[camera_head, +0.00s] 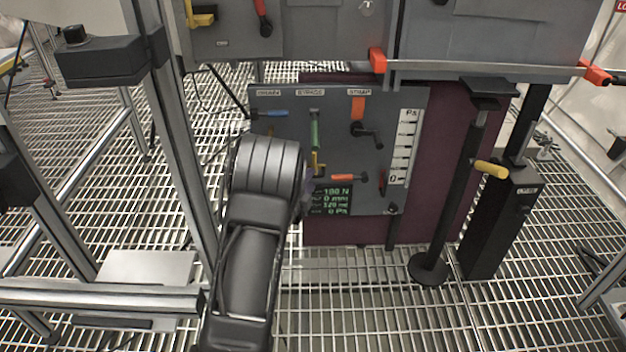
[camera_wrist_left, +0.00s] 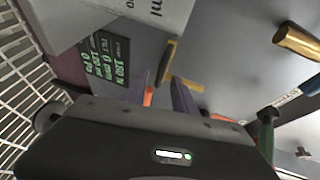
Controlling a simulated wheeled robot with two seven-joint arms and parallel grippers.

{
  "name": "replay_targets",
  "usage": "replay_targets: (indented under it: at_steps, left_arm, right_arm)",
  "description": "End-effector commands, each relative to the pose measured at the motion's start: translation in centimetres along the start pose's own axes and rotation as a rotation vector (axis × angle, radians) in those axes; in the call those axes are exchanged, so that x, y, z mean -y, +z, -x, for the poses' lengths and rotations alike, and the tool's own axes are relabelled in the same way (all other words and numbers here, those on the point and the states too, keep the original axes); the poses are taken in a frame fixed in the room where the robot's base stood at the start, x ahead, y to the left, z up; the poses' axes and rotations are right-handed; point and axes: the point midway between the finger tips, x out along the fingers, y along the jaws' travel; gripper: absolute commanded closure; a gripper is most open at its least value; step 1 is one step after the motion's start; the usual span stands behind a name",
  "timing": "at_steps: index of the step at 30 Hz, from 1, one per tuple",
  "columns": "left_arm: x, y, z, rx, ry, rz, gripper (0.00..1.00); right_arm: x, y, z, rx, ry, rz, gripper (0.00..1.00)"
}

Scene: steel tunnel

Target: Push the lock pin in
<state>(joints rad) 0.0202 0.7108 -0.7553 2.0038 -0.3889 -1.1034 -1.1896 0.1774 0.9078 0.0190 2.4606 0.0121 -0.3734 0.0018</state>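My left gripper (camera_head: 308,184) is in front of the grey panel (camera_head: 285,105), left of a small orange handle (camera_head: 343,178), its tips partly hidden by my arm. In the left wrist view its two purple fingers (camera_wrist_left: 161,80) stand apart, with nothing clearly held. A yellow lever (camera_wrist_left: 165,62) and orange parts (camera_wrist_left: 148,96) show near the fingers; contact cannot be told. The lever also shows in the head view (camera_head: 318,163). No part is labelled as the lock pin; I cannot tell which it is. My right gripper is not in view.
The panel carries a blue handle (camera_head: 271,113), a green handle (camera_head: 314,128), a black crank (camera_head: 367,132) and a display (camera_head: 331,199). A black post (camera_head: 466,185) stands right, near a yellow handle (camera_head: 491,169). A metal frame post (camera_head: 180,130) stands left of my arm.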

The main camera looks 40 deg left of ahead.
Motion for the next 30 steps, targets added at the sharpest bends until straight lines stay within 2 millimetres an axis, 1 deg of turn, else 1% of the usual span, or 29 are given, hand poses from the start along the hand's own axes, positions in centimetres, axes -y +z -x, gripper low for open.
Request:
replay_targets:
  at_steps: [1, 3, 7, 10, 17, 29, 30]
  left_arm:
    - [-0.3, -0.1, -0.9, -0.002, -0.002, -0.001, 0.68]
    - [-0.3, 0.0, -2.0, -0.002, -0.001, -0.002, 0.68]
    - [-0.2, 0.0, -3.3, -0.001, 0.0, 0.0, 0.68]
    - [-0.1, 0.0, -3.7, 0.0, 0.0, 0.0, 0.68]
    - [0.0, 0.0, -3.7, 0.0, 0.001, 0.0, 0.68]
    - [0.0, 0.0, -3.7, 0.0, 0.001, 0.0, 1.0]
    - [0.0, 0.0, -3.7, 0.0, 0.001, 0.0, 1.0]
  right_arm:
    - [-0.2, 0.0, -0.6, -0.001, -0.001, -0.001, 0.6]
    - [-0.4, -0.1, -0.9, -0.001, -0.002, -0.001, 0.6]
    - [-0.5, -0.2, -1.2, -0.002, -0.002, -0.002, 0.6]
    - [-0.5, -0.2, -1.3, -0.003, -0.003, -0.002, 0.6]
    - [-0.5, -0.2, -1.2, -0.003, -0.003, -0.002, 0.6]
    - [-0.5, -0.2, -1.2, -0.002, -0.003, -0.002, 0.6]
    - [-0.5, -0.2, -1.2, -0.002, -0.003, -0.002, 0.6]
